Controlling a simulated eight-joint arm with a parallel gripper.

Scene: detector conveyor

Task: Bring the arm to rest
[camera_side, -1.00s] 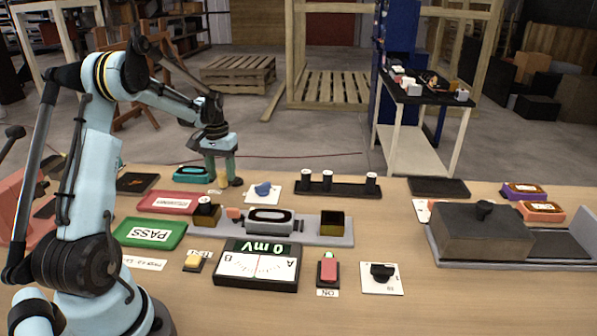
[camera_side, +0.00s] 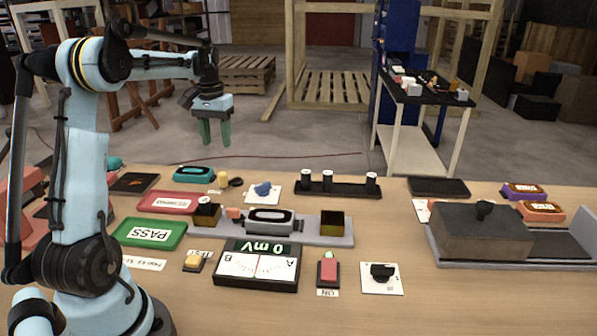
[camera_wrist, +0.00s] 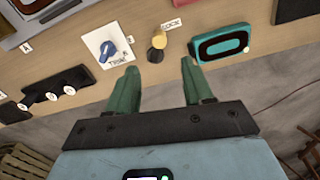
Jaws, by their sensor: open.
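My gripper (camera_side: 213,132) is raised in the air above and behind the far edge of the table in the side view. Its two green fingers point down, stand apart and hold nothing. In the wrist view my gripper (camera_wrist: 158,80) shows the same gap between the fingers. Beyond the fingertips lie a small yellow-topped knob (camera_wrist: 159,40), a blue dial on a white card (camera_wrist: 108,48) and a teal-rimmed device (camera_wrist: 220,45). None of them touches the fingers.
The table (camera_side: 400,310) holds a green PASS tray (camera_side: 150,234), a red tray (camera_side: 166,202), a meter reading 0 mV (camera_side: 257,266) and a grey rail (camera_side: 338,238). A dark block (camera_side: 480,232) stands at right. The air around my gripper is clear.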

